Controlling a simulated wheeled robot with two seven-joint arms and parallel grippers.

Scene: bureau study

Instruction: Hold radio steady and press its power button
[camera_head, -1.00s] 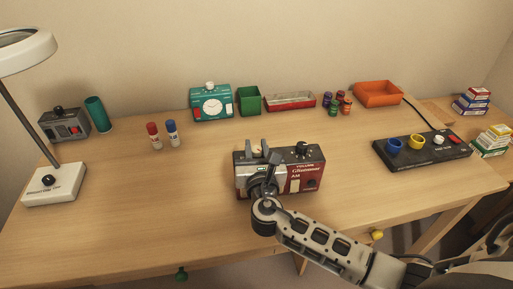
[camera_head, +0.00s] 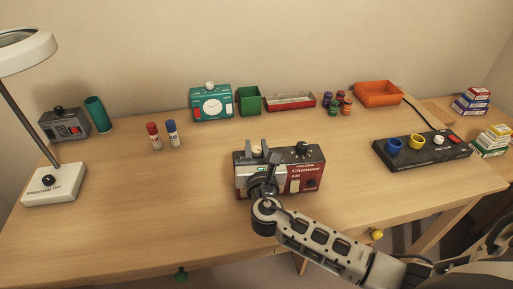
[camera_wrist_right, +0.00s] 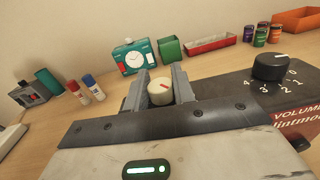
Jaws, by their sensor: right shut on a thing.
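The radio (camera_head: 310,163), a dark grey and red box with the words VOLUME and AM on its front, stands upright near the middle of the desk. In the right wrist view its dark top (camera_wrist_right: 240,88) carries a black numbered dial (camera_wrist_right: 270,66). My right gripper (camera_head: 265,149) is over the left part of the radio and hides much of its front there. Its fingers (camera_wrist_right: 162,84) are shut on a cream round knob with a red mark (camera_wrist_right: 160,93) at the radio's top. I cannot make out a power button. My left gripper is not in view.
A teal clock (camera_head: 211,104), a green bin (camera_head: 249,100), a red tray (camera_head: 290,107) and an orange tray (camera_head: 378,94) line the back. Glue sticks (camera_head: 172,134) and a lamp (camera_head: 56,183) are at left. A black panel (camera_head: 432,153) lies right.

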